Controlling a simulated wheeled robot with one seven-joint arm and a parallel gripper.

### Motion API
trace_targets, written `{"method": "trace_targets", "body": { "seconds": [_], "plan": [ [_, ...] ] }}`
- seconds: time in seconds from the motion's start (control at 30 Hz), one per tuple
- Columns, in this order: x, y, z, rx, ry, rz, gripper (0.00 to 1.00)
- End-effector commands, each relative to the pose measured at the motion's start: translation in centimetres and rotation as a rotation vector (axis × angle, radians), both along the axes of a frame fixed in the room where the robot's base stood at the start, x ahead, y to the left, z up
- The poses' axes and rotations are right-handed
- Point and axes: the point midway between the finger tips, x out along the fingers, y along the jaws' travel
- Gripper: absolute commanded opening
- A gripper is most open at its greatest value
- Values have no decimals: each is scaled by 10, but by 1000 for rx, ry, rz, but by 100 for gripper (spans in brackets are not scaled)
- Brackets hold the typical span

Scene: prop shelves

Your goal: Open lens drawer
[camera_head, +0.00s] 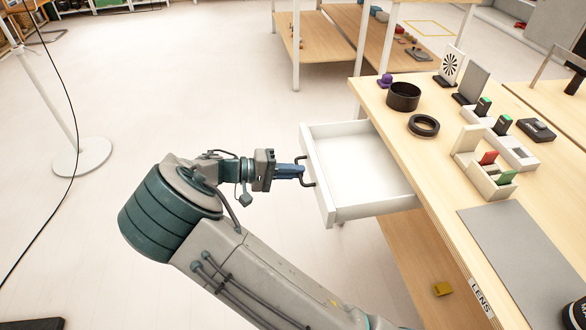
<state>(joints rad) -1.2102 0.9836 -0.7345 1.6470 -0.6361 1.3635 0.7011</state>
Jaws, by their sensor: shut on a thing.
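The lens drawer (360,172) is a white, shallow drawer under the wooden table top. It is pulled out to the left, and its bare white inside shows. Its front panel (319,180) faces my arm and carries a dark bar handle (306,172). My gripper (299,171) is at the handle with its blue fingers shut on it. The rear of the drawer is hidden under the table top. A "LENS" label (480,296) is on the table's front edge.
On the table (460,185) stand a black cylinder (403,96), a black ring (424,125), a card holder (485,170) and a grey mat (525,255). A stand's round base (82,157) is on the floor at left. The floor between is clear.

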Motion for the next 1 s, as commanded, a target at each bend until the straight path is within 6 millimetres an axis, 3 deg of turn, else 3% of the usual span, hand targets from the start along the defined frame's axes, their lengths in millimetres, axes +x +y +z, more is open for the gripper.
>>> {"method": "trace_targets", "body": {
  "seconds": [0.5, 0.53, 0.6, 1.0],
  "plan": [
    [1, 2, 0, 0, 0, -17, 0],
    [1, 2, 0, 0, 0, -17, 17],
    [1, 2, 0, 0, -1, -16, 31],
    [-1, 12, 2, 0, -1, -14, 31]
  ]
}}
